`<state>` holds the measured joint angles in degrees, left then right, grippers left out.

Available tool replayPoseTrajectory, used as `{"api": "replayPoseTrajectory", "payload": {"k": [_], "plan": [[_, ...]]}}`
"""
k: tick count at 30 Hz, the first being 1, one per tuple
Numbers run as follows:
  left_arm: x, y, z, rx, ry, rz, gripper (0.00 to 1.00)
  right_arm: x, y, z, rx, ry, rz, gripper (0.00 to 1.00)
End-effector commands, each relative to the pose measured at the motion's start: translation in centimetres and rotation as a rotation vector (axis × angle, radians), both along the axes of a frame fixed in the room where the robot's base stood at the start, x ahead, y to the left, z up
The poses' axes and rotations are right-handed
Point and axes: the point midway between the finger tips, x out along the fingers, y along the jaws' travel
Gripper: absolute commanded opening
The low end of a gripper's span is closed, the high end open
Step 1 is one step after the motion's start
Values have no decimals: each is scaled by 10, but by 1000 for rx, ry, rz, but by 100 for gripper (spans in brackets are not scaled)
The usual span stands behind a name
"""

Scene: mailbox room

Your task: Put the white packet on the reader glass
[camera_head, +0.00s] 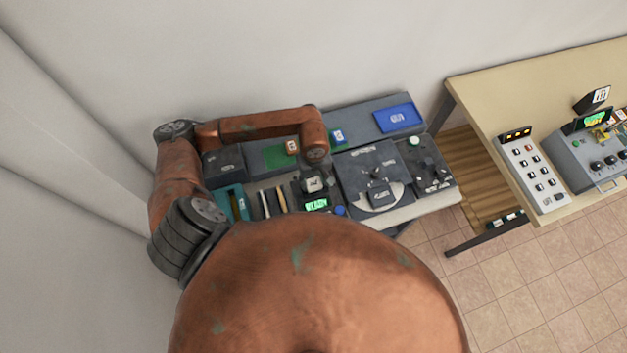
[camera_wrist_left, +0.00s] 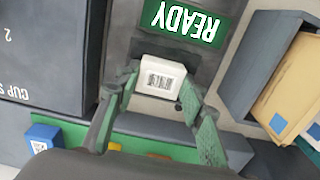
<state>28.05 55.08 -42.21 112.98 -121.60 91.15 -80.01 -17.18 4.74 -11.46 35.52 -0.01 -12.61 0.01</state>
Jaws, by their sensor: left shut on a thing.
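The white packet (camera_head: 315,184) with a barcode label is at the reader, just behind its green READY display (camera_head: 317,205). My left gripper (camera_head: 314,173) reaches over the reader from behind and is shut on the packet. In the left wrist view the packet (camera_wrist_left: 161,77) sits between the two green-worn fingertips of my left gripper (camera_wrist_left: 158,88), close to the READY display (camera_wrist_left: 185,20). The reader glass is hidden, and I cannot tell whether the packet touches it. My right gripper is not in view.
A dark machine with a round dial (camera_head: 379,193) stands right of the reader. A teal tray (camera_head: 233,203) is to its left. A blue tray (camera_head: 398,117) and a small blue box (camera_head: 338,136) are at the back. A beige table (camera_head: 480,92) with control panels stands at the right.

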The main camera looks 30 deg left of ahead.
Motion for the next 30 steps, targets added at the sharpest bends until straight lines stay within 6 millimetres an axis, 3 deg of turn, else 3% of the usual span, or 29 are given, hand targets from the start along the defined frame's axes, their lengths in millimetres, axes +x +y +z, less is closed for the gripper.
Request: {"api": "replayPoseTrajectory", "payload": {"k": [5, 6, 14, 20, 24, 30], "plan": [[0, 0, 0, 0, 0, 0, 12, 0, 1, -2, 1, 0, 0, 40], [0, 0, 0, 0, 0, 0, 38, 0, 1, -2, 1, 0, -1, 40], [0, 0, 0, 0, 0, 0, 56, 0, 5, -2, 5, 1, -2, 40], [0, 0, 0, 0, 0, 0, 57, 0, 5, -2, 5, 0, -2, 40], [0, 0, 0, 0, 0, 0, 66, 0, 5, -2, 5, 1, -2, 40], [0, 0, 0, 0, 0, 0, 66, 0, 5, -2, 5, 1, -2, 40]]}}
